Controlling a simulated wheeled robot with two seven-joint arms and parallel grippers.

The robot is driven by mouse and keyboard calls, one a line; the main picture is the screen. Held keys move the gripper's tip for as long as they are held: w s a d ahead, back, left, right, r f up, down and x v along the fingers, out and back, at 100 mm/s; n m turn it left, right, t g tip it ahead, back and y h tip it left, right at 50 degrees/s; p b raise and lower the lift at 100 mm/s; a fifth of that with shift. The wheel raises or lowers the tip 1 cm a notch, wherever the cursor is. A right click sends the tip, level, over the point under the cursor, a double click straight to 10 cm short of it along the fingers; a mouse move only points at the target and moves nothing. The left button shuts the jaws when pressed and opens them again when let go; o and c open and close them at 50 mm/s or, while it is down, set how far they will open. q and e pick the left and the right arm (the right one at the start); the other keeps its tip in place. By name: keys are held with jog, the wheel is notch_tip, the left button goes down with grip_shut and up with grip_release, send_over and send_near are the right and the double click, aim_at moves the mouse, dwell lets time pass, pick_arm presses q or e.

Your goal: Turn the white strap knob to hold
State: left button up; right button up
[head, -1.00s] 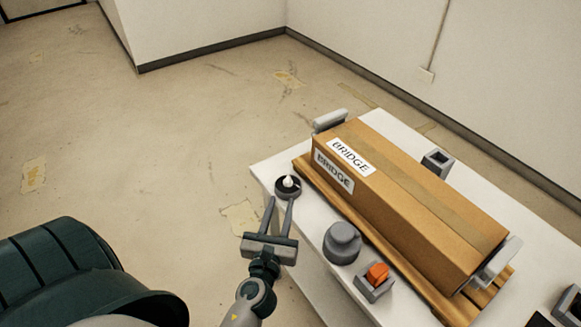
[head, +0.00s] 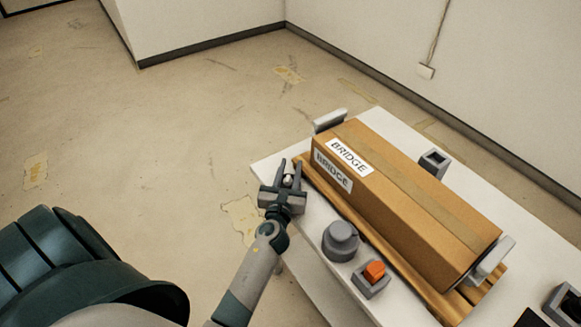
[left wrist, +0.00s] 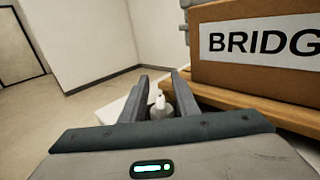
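The white strap knob (head: 288,178) sits near the left corner of the white table (head: 372,291). It also shows in the left wrist view (left wrist: 160,103). My left gripper (head: 290,168) is at the knob with its two fingers apart, one on each side of it. In the left wrist view the fingers stand open around the knob, and I see a gap on either side of it. The knob's dark base is mostly hidden by the gripper. My right gripper is not in view.
A cardboard box marked BRIDGE (head: 420,205) lies on a wooden pallet (head: 365,228) on the table. A grey round knob (head: 341,240) and an orange switch (head: 374,271) stand along the near edge. A grey block (head: 435,162) is behind the box.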

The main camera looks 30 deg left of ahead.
pick_arm(q)
grip_shut()
